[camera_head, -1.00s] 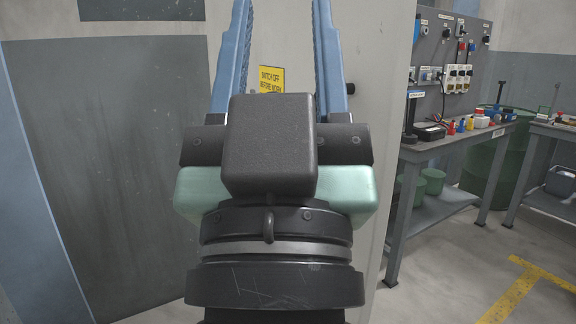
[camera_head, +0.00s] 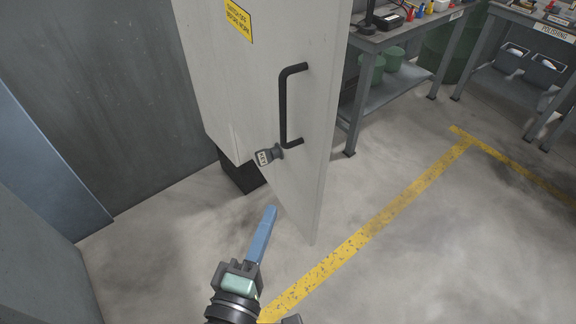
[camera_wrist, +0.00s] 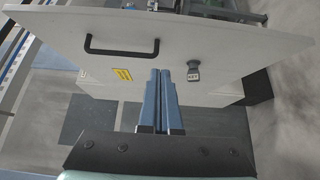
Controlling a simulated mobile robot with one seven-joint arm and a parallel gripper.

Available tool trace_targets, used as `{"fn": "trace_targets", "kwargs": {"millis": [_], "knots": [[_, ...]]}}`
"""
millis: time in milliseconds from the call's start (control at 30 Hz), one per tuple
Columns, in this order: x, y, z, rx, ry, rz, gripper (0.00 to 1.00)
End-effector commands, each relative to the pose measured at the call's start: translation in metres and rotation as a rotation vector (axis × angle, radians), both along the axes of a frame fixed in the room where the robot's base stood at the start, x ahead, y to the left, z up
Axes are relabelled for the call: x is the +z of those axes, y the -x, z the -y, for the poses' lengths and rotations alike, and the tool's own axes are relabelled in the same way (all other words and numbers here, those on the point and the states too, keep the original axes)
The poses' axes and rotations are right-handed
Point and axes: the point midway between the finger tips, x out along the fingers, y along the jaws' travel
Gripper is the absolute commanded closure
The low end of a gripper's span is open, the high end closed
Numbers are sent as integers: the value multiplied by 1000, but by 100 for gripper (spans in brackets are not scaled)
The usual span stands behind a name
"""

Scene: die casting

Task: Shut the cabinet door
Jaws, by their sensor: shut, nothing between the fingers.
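The light grey cabinet door (camera_head: 235,85) stands open in the head view, its near edge jutting toward the right. It has a black bar handle (camera_head: 283,108) and a small grey lock (camera_head: 265,156) below it. My gripper (camera_head: 271,210) is low in the head view, below the lock, its blue fingers together and empty. In the wrist view the shut fingertips (camera_wrist: 160,72) point at the door face (camera_wrist: 225,45), between the yellow sign (camera_wrist: 122,76) and the lock (camera_wrist: 193,70). The handle (camera_wrist: 122,50) is left of them. I cannot tell whether they touch the door.
A dark plinth (camera_head: 240,173) shows under the cabinet. A workbench (camera_head: 395,50) with bins on its lower shelf stands at the back right. A grey wall panel (camera_head: 120,90) is at left. The floor right of the door is open, crossed by a yellow line (camera_head: 390,205).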

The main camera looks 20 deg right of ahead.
Motion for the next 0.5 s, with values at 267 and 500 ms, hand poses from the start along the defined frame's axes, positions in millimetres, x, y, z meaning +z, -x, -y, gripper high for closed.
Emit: {"fn": "trace_targets", "kwargs": {"millis": [267, 500], "knots": [[3, -35, 26, -6, 1, 4, 100], [3, -77, 56, -6, -1, 4, 100]]}}
